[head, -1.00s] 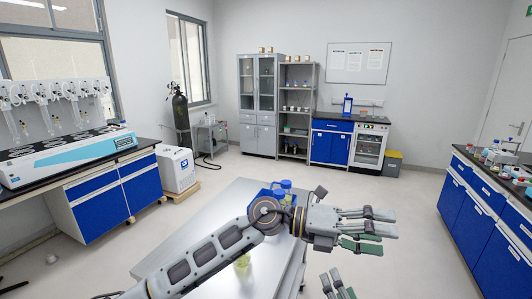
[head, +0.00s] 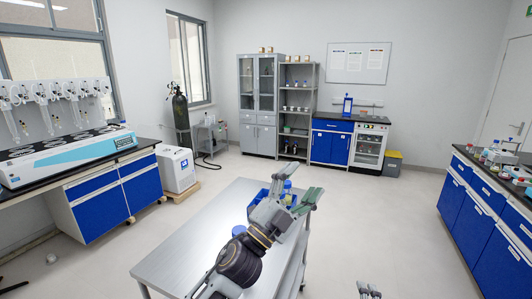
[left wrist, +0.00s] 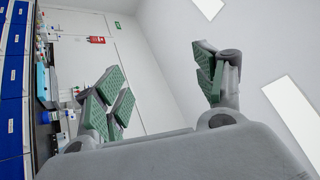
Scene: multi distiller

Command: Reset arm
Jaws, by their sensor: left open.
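My left gripper (head: 306,200) is over the right part of the metal table in the head view, pointing up and to the right. Its green-padded fingers are apart with nothing between them. My left arm comes up from the bottom edge across the table. My right gripper (head: 369,290) shows only as fingertips at the bottom edge; the rest is out of frame.
The metal table (head: 185,245) carries a blue bin (head: 258,196), partly hidden by my left gripper, and blue-capped bottles (head: 287,188). A blue-fronted bench (head: 480,215) stands right, another (head: 105,205) left. The floor (head: 400,200) between table and right bench is clear.

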